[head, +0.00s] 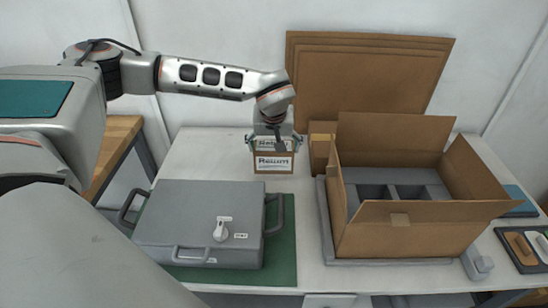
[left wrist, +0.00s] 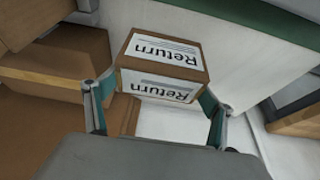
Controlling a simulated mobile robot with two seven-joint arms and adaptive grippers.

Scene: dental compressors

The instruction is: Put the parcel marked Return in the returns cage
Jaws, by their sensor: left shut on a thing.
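The parcel marked Return (head: 273,163) is a small brown box with white labels, near the back of the white table in the head view. My left gripper (head: 273,141) comes down on it from above and is shut on it, one finger at each side. In the left wrist view the same parcel (left wrist: 160,68) sits between the fingers of my left gripper (left wrist: 158,104), with Return readable on two faces. I cannot tell whether the parcel touches the table. I see no returns cage that I can identify. My right gripper is not in view.
A grey case (head: 190,215) on a green mat (head: 283,262) stands front left of the parcel. A large open cardboard box (head: 400,240) with grey dividers stands to the right. Brown cardboard sheets (head: 365,75) lean at the back. A small tray (head: 523,248) lies far right.

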